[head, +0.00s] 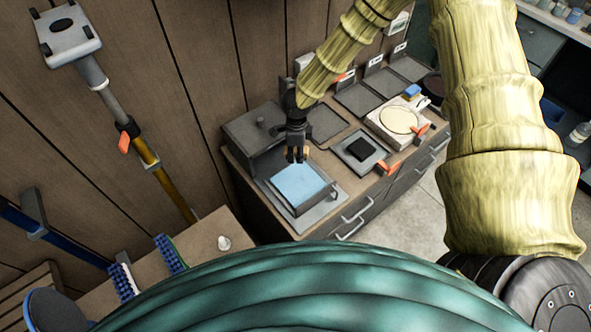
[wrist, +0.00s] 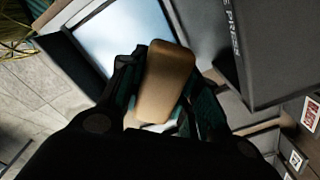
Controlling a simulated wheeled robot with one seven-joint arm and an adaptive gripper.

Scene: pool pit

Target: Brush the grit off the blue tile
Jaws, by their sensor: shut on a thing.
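I cannot make out grit on the tile.
A dark grey press box (head: 258,128) stands close at the left of the gripper. Flat grey plates, a round cream disc (head: 398,119) and orange clamps (head: 388,168) occupy the bench to the right. Blue brushes (head: 170,254) stand at lower left. The wood wall is behind.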

